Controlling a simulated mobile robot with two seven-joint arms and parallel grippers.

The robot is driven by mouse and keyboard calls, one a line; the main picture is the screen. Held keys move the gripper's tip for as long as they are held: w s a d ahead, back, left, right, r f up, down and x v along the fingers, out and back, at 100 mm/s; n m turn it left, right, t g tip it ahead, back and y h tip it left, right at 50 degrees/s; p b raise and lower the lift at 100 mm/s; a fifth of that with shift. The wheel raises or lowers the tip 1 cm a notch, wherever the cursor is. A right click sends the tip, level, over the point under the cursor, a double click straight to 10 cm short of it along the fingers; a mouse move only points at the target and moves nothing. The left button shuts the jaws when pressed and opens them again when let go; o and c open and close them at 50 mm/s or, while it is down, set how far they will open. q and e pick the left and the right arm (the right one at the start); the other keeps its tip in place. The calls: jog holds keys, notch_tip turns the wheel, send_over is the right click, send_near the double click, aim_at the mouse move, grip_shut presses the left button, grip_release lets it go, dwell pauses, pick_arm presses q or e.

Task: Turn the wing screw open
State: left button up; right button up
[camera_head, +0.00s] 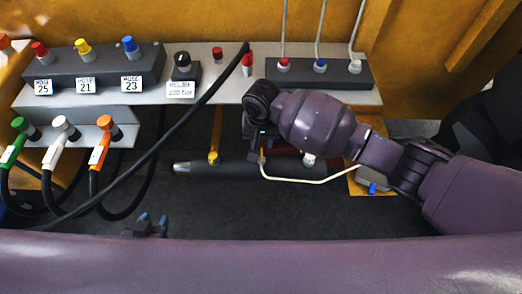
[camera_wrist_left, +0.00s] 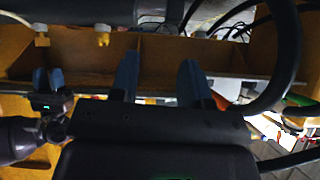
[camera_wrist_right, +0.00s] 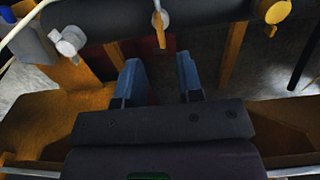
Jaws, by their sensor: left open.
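A small screw with a flat orange wing and a pale base (camera_wrist_right: 160,22) sits on the dark horizontal cylinder; I take it for the wing screw. In the right wrist view it appears beyond my right gripper (camera_wrist_right: 160,80), in line with the gap between its blue fingers. In the left wrist view my right gripper (camera_wrist_left: 47,80) points at the screw (camera_wrist_left: 40,38). In the head view my right arm hides most of that gripper. My left gripper (camera_head: 152,222) is open and empty, low at the left.
The dark cylinder (camera_head: 235,167) also carries a yellow fitting (camera_head: 213,157) and a white knob (camera_head: 309,159). A grey panel (camera_head: 215,88) with coloured couplings stands above it. Black hoses (camera_head: 150,155) hang at the left, and a pale cable (camera_head: 300,180) loops below the cylinder.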

notch_tip(320, 180, down, 6)
jog(key=shift+b, duration=0.7)
jog(key=shift+f, duration=0.6)
pick_arm(q)
jog(key=shift+w+d+f, duration=0.15)
jog(key=shift+w+f, duration=0.15)
jog(key=shift+w, duration=0.4)
jog(key=shift+s, duration=0.15)
pick_arm(e)
grip_shut()
